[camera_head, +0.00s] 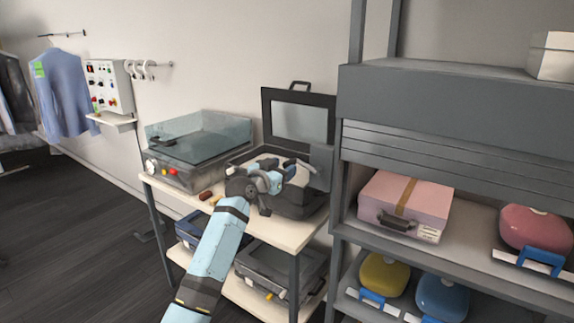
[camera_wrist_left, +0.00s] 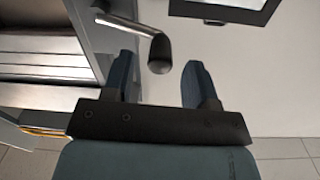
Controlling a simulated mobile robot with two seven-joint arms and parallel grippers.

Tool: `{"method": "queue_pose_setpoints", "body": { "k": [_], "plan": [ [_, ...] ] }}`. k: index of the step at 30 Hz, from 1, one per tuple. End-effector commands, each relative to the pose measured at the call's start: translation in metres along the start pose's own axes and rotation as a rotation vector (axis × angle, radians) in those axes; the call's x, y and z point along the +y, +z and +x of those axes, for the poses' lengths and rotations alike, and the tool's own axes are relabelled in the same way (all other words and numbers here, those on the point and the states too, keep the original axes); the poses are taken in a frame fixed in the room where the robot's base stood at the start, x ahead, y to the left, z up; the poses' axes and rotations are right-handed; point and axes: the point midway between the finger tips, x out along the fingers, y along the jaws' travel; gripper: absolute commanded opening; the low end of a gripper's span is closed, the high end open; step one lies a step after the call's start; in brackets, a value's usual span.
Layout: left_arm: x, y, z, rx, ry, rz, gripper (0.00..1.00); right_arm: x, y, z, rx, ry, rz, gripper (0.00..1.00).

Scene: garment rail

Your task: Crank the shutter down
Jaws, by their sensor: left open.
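The grey slatted shutter (camera_head: 450,155) hangs a short way down from its box on the shelf unit, with the shelves below uncovered. The crank (camera_wrist_left: 128,22) is a bent metal arm with a dark knob (camera_wrist_left: 159,52), beside the unit's side in the left wrist view. My left gripper (camera_head: 286,170) reaches to the left side of the unit, next to a grey side plate (camera_head: 321,166). In the left wrist view the gripper (camera_wrist_left: 161,75) is open, and the knob lies between its two fingers in the picture. I cannot tell whether they touch. My right gripper is not in view.
A table (camera_head: 282,228) with a turntable-like case (camera_head: 195,150) and an open-lidded case (camera_head: 298,112) stands left of the unit, close under my arm. A pink case (camera_head: 405,200) and several rounded coloured cases fill the shelves. Floor at the left is clear.

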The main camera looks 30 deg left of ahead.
Motion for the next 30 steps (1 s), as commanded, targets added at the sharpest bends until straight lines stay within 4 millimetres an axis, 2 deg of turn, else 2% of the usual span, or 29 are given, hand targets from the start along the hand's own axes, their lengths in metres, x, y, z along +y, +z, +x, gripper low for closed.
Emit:
{"method": "queue_pose_setpoints", "body": {
  "k": [3,6,16,17,23,30],
  "plan": [
    [-0.001,-0.001,0.015,0.001,0.000,-0.001,0.53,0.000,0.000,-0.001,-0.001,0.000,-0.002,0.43],
    [0.000,0.000,0.022,0.000,0.000,-0.001,0.53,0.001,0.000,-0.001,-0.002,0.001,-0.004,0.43],
    [0.000,0.000,0.025,0.000,0.000,0.000,0.53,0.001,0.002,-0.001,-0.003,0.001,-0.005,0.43],
    [0.000,0.000,0.025,0.000,0.000,0.000,0.48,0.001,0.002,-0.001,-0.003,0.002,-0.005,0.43],
    [0.000,0.000,0.025,0.000,0.000,0.000,0.02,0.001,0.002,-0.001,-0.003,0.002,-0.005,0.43],
    [-0.001,0.000,0.027,0.000,0.000,0.008,0.00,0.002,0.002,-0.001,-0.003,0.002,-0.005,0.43]
  ]
}}
